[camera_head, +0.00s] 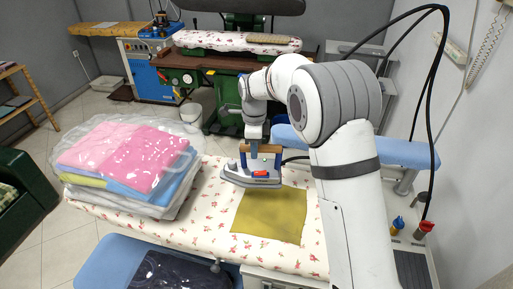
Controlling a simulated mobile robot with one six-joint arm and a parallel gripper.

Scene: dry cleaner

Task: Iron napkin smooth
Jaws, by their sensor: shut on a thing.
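An olive-yellow napkin (269,215) lies spread on the floral ironing board (214,222). It looks mostly flat; fine creases are too small to tell. A grey iron (251,177) with a red label and a brown handle stands at the napkin's upper left edge. I cannot tell whether its sole touches the cloth. My gripper (255,145) comes down from above and is shut on the iron's handle. The fingertips are small and partly hidden by the handle.
A stack of plastic-wrapped folded laundry (125,160) fills the board's left end. A blue padded arm board (370,150) stands behind my arm. A blue shelf (110,262) with dark wrapped cloth (180,272) is below the front edge. The board's front middle is clear.

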